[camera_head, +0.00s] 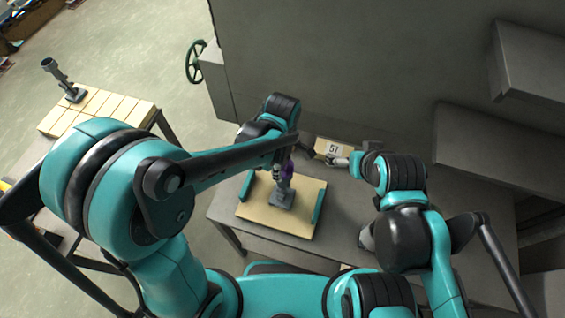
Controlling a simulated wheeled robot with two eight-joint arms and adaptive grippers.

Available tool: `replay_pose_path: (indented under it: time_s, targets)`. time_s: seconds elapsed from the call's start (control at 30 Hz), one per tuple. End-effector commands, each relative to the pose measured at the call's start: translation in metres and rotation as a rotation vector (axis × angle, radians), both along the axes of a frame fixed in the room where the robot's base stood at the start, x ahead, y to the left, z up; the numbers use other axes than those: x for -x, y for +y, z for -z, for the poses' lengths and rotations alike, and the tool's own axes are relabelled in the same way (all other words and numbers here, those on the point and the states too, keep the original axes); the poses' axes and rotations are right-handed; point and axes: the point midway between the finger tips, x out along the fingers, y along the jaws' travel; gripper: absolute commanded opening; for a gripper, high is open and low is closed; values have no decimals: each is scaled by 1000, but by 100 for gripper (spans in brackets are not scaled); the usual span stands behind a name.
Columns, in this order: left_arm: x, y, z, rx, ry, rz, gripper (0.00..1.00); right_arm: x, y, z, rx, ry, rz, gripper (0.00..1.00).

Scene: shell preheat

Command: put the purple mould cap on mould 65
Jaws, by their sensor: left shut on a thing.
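The purple mould cap (288,168) shows as a small patch of purple by the top of a grey mould (282,193). The mould stands upright on a tan board (257,214) with teal side rails. My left gripper (281,160) is shut on the cap, partly hidden by my own forearm. I cannot tell whether the cap touches the mould or is just above it. No number is readable on this mould. My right gripper (338,161) is to the right, near a tan block with a number label (333,149) that seems to read 51. Its fingers are unclear.
The grey work table (342,238) carries the board and has bare room to its right. A grey cabinet (320,70) stands behind, with a green handwheel (194,62). Another grey mould (62,80) stands on a tan tiled table (105,107) at the left.

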Motion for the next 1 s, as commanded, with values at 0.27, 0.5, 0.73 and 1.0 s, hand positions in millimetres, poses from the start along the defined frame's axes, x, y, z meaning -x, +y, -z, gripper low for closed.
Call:
replay_pose_path:
  time_s: [0.27,0.5,0.73,1.0]
  targets:
    - [0,0,0,0,0,0,33,0,0,1,0,0,0,97]
    - [1,0,0,0,0,0,33,0,0,4,0,0,0,97]
    - [1,0,0,0,0,0,33,0,0,4,0,0,0,97]
    - [1,0,6,0,0,0,33,0,0,9,0,0,0,97]
